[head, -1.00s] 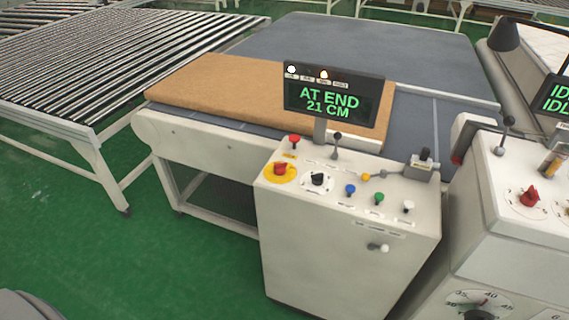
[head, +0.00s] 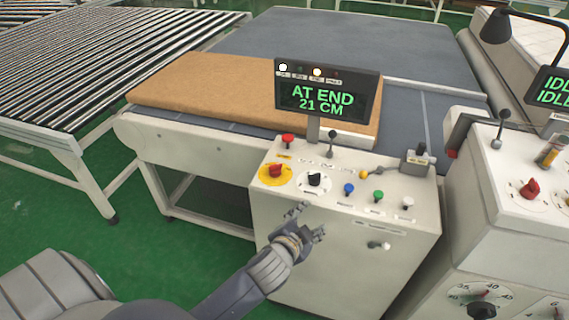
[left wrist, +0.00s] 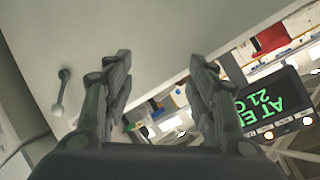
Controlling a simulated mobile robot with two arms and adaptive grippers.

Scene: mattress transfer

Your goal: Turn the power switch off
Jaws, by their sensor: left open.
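The near white control console (head: 340,240) has a red rotary knob on a yellow disc (head: 276,170) and a black rotary knob on a white dial (head: 314,180). I cannot read the small labels, so I cannot tell which control is the power switch. My left gripper (head: 311,221) is open and empty in front of the console, just below the top panel's front edge and below the black knob. In the left wrist view its fingers (left wrist: 158,75) are spread, with the console's pale front face behind them. My right gripper is not in view.
The console carries a red button (head: 287,140), blue, green and white buttons, levers and a display (head: 327,92) reading "AT END 21 CM". A grey-ball lever (head: 379,245) sticks out of its front. A second console (head: 520,240) stands at right. Green floor is free at left.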

